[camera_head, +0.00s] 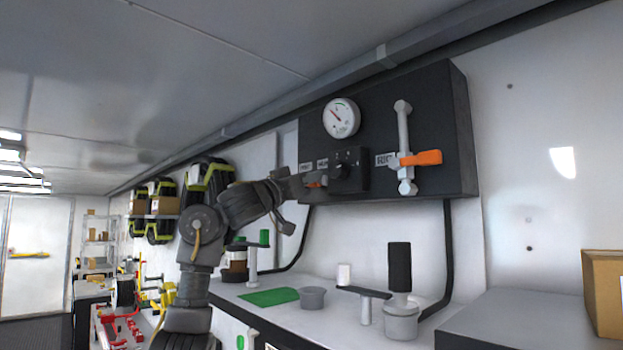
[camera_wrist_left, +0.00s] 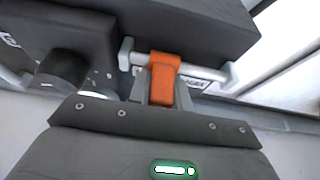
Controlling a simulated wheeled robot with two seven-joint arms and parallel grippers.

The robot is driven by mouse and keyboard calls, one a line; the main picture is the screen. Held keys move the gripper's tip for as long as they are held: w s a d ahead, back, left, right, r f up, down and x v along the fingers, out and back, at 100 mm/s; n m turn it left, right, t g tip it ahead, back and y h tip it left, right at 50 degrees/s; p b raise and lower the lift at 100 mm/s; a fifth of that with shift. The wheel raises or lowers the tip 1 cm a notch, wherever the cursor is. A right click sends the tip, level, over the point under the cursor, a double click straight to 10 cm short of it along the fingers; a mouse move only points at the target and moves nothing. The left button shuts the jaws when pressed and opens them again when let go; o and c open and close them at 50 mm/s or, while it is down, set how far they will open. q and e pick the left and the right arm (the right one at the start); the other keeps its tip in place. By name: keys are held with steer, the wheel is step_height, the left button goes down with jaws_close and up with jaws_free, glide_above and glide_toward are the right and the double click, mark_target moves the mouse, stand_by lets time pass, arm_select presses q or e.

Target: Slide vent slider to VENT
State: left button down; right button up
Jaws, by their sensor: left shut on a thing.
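The vent slider shows as an orange tab (camera_wrist_left: 163,70) on a pale metal rail (camera_wrist_left: 208,73) with a bracket at each end, in the left wrist view. My left gripper is shut on the orange tab, which also shows right in front of the jaws in the left wrist view. A small label beside the rail is partly covered; I cannot read it. My right gripper is in neither view.
Right of the slider, a black box with a knob (camera_head: 348,170) sticks out of the panel. Farther right is an orange-handled valve (camera_head: 420,158); a gauge (camera_head: 342,117) is above. Below, a counter holds cups and a black-topped post (camera_head: 400,268).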

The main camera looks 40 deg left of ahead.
arm_select(q)
steer(key=a, duration=0.4)
steer(key=shift+w+a+r, duration=0.1)
steer(key=c, duration=1.7)
jaws_free()
steer(key=o, duration=0.4)
steer(key=shift+w+a, duration=0.1)
steer(key=shift+a, duration=0.15)
